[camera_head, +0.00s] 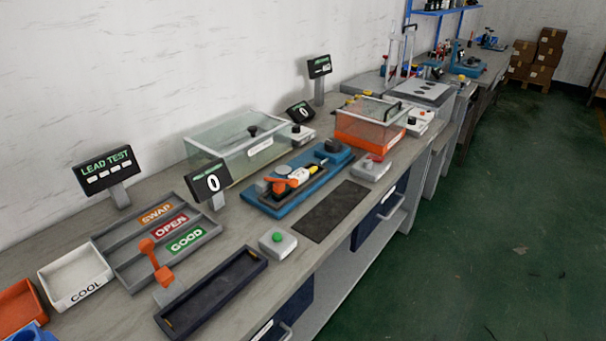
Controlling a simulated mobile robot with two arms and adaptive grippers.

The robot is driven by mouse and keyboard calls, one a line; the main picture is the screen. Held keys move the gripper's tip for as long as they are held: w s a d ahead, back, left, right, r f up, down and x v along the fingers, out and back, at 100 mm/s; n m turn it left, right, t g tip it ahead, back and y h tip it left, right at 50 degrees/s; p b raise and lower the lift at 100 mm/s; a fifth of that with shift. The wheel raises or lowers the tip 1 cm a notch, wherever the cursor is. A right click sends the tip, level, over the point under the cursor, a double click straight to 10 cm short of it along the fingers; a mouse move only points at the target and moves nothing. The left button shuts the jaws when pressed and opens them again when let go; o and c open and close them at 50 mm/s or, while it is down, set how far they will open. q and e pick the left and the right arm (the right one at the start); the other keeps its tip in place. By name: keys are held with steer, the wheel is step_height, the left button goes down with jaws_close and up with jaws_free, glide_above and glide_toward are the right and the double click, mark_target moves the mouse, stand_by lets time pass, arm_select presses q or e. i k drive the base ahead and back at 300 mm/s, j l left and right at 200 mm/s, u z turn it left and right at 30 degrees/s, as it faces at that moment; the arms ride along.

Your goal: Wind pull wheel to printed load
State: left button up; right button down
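A blue pull-test fixture (305,188) lies on the bench at the middle. An orange clamp or lever (290,181) sits on it, with a yellow and white part (312,170) beside it. A small display (212,183) just left of the fixture reads 0. A second small display (301,111) behind also appears to read 0. No printed load value is legible. Neither gripper is in view.
A LEAD TEST sign (106,170) stands behind a tray (128,262) labelled SWAP, OPEN and GOOD. A COOL tray (75,277), dark long tray (212,292), green-button box (277,243) and clear-covered boxes (240,147) crowd the bench. A dark mat (330,211) is bare.

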mark_target(331, 145)
steer(key=i+l+u, duration=0.15)
steer(key=u, duration=0.2)
steer(key=i+l+u, duration=0.1)
steer(key=l+u, duration=0.25)
steer(key=i+l+u, duration=0.1)
steer(key=l+u, duration=0.25)
steer(key=j, duration=0.1)
